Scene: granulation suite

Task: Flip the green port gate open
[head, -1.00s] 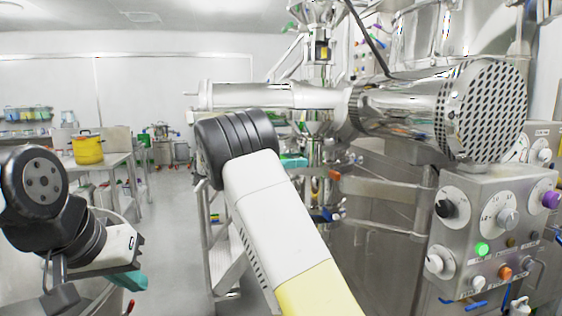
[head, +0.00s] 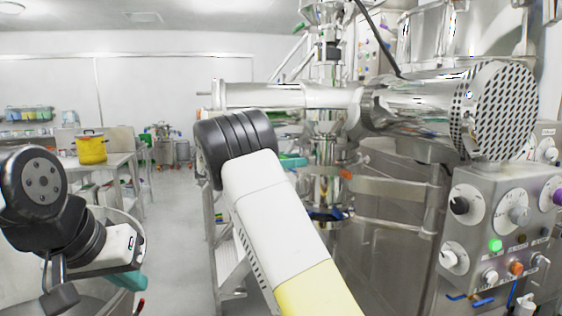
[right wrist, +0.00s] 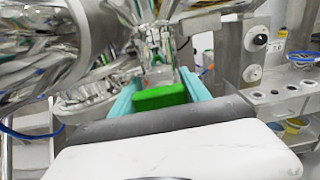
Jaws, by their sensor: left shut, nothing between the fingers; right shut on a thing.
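In the right wrist view, a bright green block (right wrist: 160,97) sits between the teal fingers of my right gripper (right wrist: 160,92), which is shut on it. It appears to be the green port gate or its tab. Shiny steel fittings stand directly behind it. In the head view, my right arm reaches towards the steel machine, and the right gripper's teal part (head: 292,161) shows just past the black wrist. The gate is not clearly seen there. My left gripper (head: 130,281) is at the lower left, shut and empty, away from the machine.
A steel control panel (head: 482,220) with knobs and a lit green button stands at the right. A perforated steel drum end (head: 495,110) juts out above it. A steel step frame (head: 229,255) is beside my right arm. Floor is clear at left centre.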

